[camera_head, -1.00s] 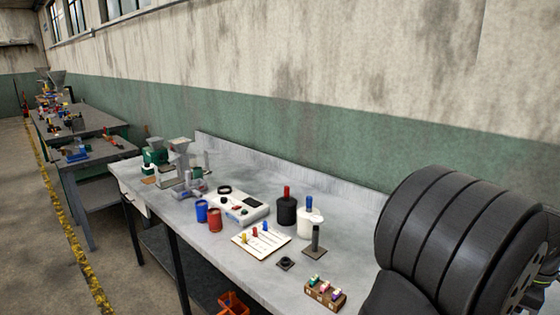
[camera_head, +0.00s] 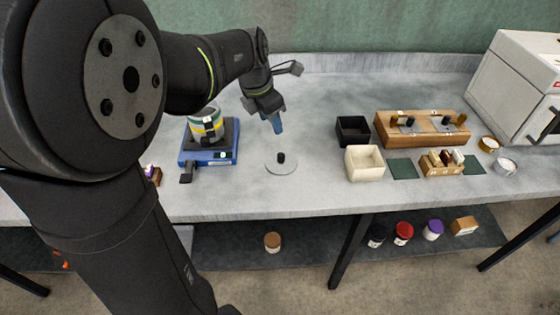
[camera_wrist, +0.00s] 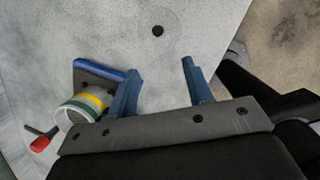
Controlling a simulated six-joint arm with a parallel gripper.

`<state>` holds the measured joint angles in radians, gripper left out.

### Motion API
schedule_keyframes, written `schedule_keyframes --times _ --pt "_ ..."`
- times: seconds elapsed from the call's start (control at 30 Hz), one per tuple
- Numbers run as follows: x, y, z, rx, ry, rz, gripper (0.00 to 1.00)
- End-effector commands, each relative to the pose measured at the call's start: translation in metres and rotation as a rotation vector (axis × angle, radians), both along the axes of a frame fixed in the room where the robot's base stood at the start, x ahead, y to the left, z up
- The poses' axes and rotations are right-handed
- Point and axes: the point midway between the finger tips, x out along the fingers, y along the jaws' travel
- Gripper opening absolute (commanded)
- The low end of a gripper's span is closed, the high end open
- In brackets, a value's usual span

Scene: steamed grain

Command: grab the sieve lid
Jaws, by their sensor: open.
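The sieve lid (camera_head: 272,168) is a flat grey disc with a black knob, lying on the bench. In the wrist view its black knob (camera_wrist: 157,31) shows beyond the fingertips; the grey disc blends into the bench there. My gripper (camera_head: 277,126) has blue fingers pointing down, above and just behind the lid in the head view, apart from it. In the wrist view my gripper (camera_wrist: 160,67) is open with nothing between its fingers.
Left of the lid, a sieve stack with coloured bands (camera_head: 207,126) stands on a blue-based device (camera_head: 222,156). To the right are a black box (camera_head: 352,131), a cream box (camera_head: 364,163) and a wooden rack (camera_head: 423,129). Bench around the lid is clear.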

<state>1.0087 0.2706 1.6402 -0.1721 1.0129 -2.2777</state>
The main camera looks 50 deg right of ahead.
Motion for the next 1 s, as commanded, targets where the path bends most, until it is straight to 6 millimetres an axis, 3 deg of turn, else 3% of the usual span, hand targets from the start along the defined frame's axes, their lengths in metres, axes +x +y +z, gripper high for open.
schedule_keyframes --times 0.1,0.27,0.8,1.0 --pt "-0.002 0.018 0.001 -0.080 0.038 0.181 0.47" --pt "-0.002 0.025 -0.004 -0.125 0.064 0.289 0.47" --pt "0.000 -0.012 -0.092 -0.124 0.065 0.291 0.47" --pt "0.001 -0.020 -0.110 -0.126 0.064 0.291 0.47"
